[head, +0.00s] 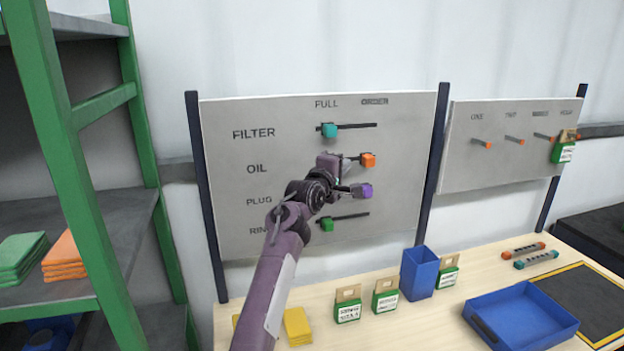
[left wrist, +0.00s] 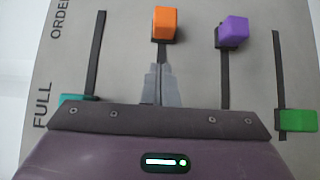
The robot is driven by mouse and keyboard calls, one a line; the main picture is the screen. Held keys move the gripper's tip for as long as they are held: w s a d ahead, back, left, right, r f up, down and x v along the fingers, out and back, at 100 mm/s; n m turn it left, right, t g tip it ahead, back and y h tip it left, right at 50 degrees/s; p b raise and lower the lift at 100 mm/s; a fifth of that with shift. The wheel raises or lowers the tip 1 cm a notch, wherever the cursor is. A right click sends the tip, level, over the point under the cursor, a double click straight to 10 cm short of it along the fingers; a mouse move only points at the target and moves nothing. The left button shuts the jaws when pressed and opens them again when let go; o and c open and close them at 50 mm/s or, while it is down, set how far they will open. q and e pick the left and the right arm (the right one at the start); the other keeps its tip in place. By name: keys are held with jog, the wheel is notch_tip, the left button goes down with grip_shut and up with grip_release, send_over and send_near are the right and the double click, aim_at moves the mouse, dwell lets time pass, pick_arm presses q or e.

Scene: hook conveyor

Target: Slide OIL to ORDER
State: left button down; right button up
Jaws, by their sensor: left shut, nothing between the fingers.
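The OIL slider is an orange knob (head: 368,160) at the right, ORDER-side part of its row on the grey board (head: 290,120). My left gripper (head: 346,160) is shut and empty, just to the left of the orange knob, on its FULL side. In the left wrist view, the closed fingertips (left wrist: 161,72) lie over the OIL track, below the orange knob (left wrist: 166,23), with a small gap seen between them. The gripper hides most of the OIL track. My right gripper is not in view.
The teal FILTER knob (head: 330,130) and green RING knob (head: 327,224) sit at the FULL side. The purple PLUG knob (head: 362,190) is at the ORDER side, close below. The table holds green packs, a blue cup (head: 419,272) and a blue tray (head: 520,318).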

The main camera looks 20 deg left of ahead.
pick_arm(q)
jog(key=s+a+b, duration=0.2)
jog(key=s+b, duration=0.2)
jog(key=s, duration=0.5)
jog(key=shift+s, duration=0.35)
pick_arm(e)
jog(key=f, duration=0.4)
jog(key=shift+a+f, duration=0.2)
pick_arm(q)
jog(key=shift+a, duration=0.1)
